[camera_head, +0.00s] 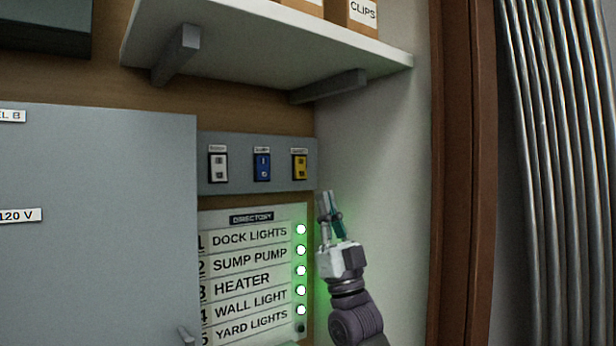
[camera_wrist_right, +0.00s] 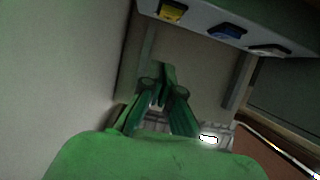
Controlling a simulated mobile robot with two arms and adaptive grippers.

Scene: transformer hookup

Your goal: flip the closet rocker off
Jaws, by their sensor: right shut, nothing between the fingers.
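Three rockers sit in a row on a grey switch strip (camera_head: 238,180): a white one (camera_head: 218,167), a blue one (camera_head: 262,167) and a yellow one (camera_head: 299,167). The small labels above them are too blurred to read surely, so I cannot tell which is the closet rocker. In the right wrist view, the yellow rocker (camera_wrist_right: 171,11), blue rocker (camera_wrist_right: 226,31) and white rocker (camera_wrist_right: 268,50) show at the top. My right gripper (camera_head: 325,198) is shut and empty, pointing up, below and right of the yellow rocker, apart from it in the picture. My left gripper is out of view.
A directory board (camera_head: 250,265) with several glowing lights hangs under the strip. A large grey panel (camera_head: 100,230) stands at left. A shelf (camera_head: 260,40) with boxes (camera_head: 350,14) overhangs above. A side wall (camera_head: 385,150) and brown post (camera_head: 465,180) bound the right.

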